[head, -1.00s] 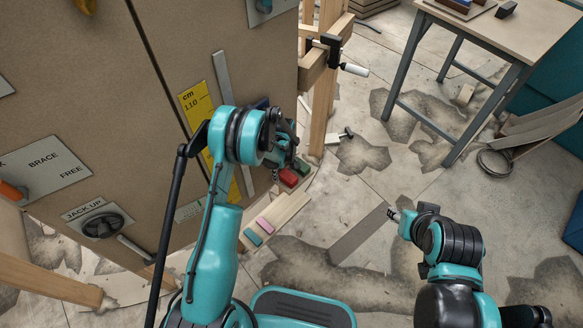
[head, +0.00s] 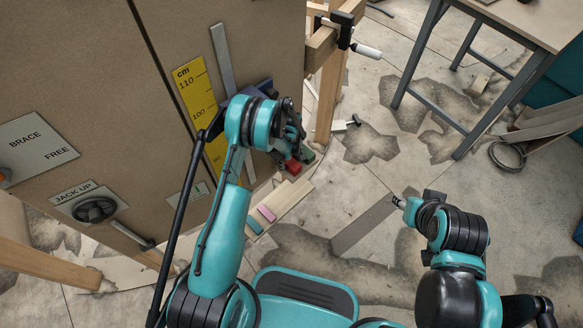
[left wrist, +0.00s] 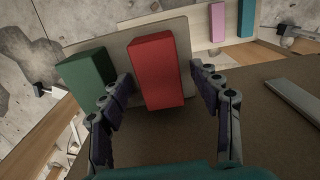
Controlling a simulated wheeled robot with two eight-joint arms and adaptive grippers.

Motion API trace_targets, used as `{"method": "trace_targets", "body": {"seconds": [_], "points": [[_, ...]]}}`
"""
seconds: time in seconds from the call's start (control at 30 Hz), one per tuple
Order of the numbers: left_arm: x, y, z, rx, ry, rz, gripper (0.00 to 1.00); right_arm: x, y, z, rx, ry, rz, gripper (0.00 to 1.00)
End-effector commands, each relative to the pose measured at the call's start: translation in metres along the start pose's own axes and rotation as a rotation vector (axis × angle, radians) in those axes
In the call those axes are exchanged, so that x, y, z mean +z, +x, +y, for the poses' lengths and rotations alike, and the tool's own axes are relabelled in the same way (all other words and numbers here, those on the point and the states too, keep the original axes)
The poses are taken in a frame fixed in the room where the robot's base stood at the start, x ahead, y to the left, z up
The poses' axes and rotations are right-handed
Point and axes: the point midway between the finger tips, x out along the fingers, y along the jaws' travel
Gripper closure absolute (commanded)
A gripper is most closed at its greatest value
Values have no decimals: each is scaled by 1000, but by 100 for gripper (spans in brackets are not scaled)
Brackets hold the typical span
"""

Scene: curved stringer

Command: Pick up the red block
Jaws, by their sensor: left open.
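The red block (head: 292,166) is low beside the brown panel in the head view, partly hidden by my left gripper. In the left wrist view the red block (left wrist: 155,68) lies between the two fingers of my left gripper (left wrist: 163,84), with a clear gap on the right and a narrower one on the left. The left gripper (head: 292,140) is open and holds nothing. A green block (head: 308,156) stands beside the red one; in the wrist view this green block (left wrist: 86,80) is just outside the left finger. The right arm's tip (head: 398,201) is too small to read.
Pink (head: 266,213) and teal (head: 254,225) blocks lie on a pale board (head: 288,197). The brown panel (head: 250,40) rises close behind the left arm. A wooden post with a clamp (head: 342,30) stands to its right.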

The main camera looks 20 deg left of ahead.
Motion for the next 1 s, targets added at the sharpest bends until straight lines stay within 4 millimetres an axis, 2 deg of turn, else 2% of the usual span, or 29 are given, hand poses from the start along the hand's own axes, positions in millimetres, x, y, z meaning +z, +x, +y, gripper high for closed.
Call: {"method": "trace_targets", "body": {"seconds": [0.13, 0.17, 0.3, 0.37, 0.77, 0.87, 1.0], "points": [[0, -2, 0, 0, 0, 0, 37, -1, -1, 0, 0, 0, 0, 60], [0, -2, 0, 0, 0, 0, 40, -1, -1, 0, 0, 0, 0, 60], [0, -2, 0, 0, 0, 0, 77, -1, -1, 0, 0, 0, 0, 60], [0, -2, 0, 0, 0, 0, 91, -1, -1, 0, 0, 0, 0, 60], [0, -7, 0, 0, 0, 0, 91, -3, -4, 0, 0, 0, 0, 60], [0, -17, 0, 0, 0, 0, 91, -6, -8, 0, 0, 0, 0, 60], [0, -41, 0, 0, 0, 0, 91, -14, -19, 0, 0, 0, 0, 60]]}}
